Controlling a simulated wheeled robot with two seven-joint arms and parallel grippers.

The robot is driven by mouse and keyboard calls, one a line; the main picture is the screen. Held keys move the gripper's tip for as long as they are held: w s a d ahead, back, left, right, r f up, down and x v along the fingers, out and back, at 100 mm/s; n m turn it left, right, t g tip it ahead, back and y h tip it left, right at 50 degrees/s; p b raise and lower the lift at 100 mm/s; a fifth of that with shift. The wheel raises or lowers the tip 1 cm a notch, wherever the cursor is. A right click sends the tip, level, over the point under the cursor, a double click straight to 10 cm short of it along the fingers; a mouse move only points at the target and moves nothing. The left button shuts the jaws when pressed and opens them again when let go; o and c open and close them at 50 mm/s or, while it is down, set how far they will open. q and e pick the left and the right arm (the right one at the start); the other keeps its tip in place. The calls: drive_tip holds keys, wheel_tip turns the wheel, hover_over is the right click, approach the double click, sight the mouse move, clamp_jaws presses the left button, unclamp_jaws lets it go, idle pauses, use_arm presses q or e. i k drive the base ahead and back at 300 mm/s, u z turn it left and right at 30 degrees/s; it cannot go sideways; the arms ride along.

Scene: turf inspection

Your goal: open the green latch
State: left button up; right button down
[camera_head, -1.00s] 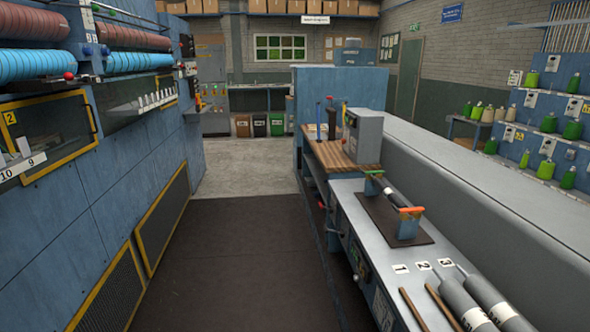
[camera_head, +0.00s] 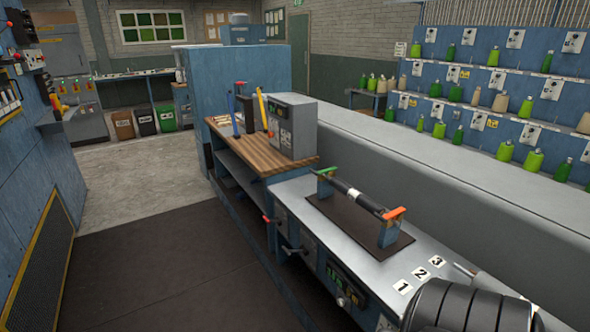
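The green latch (camera_head: 326,171) is a small green piece on top of the far post of a stand on the grey bench. It appears closed over the far end of a dark roller (camera_head: 356,195) that lies across the stand. An orange-red latch (camera_head: 394,213) is on the near post (camera_head: 387,235), at the roller's other end. The stand rests on a dark base plate (camera_head: 335,215). Neither of my grippers is in view. A dark ribbed shape, perhaps part of my arm, covers the bottom right of the bench.
A wooden worktop (camera_head: 235,147) with a grey box (camera_head: 291,126) and upright tools adjoins the bench. Blue shelves (camera_head: 490,110) with green bottles stand right. Dark floor left of the bench is clear.

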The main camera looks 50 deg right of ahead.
sight(326, 171)
drive_tip(key=z, duration=0.45)
drive_tip(key=i, duration=1.3)
drive_tip(key=z, duration=0.7)
